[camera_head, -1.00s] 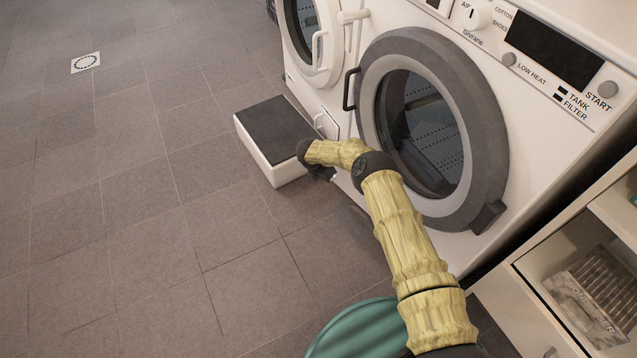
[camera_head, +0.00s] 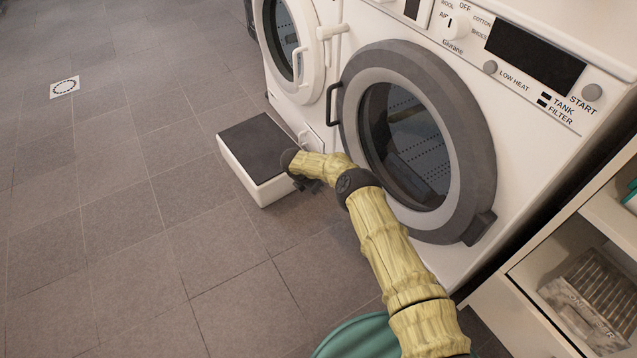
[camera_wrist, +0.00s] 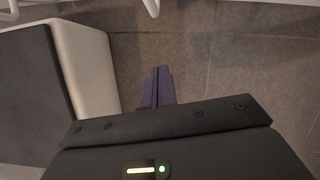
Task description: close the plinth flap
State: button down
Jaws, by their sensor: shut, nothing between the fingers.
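A small white panel with a pale handle (camera_head: 309,141), which looks like the plinth flap, is low on the left machine, behind the white box. My arm partly hides it, and I cannot tell how far it stands open. My gripper (camera_head: 308,184) is low over the floor, in front of the machines and just right of the box. In the wrist view its dark purple fingers (camera_wrist: 159,86) are shut together and empty, pointing toward the machine fronts. A white curved handle (camera_wrist: 151,7) shows at the top edge there, ahead of the fingertips and apart from them.
A white box with a dark top (camera_head: 258,148) stands on the floor close left of my gripper. The dryer's grey round door (camera_head: 478,160) is shut, to the right. A green round item (camera_head: 350,340) and a shelf unit (camera_head: 545,310) are nearer. The tiled floor at left is clear.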

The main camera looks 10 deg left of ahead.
jog(key=p+v, duration=0.5)
jog(key=v, duration=0.4)
jog(key=shift+r+p, duration=0.35)
jog(key=shift+r, duration=0.1)
jog(key=shift+w+d, duration=0.1)
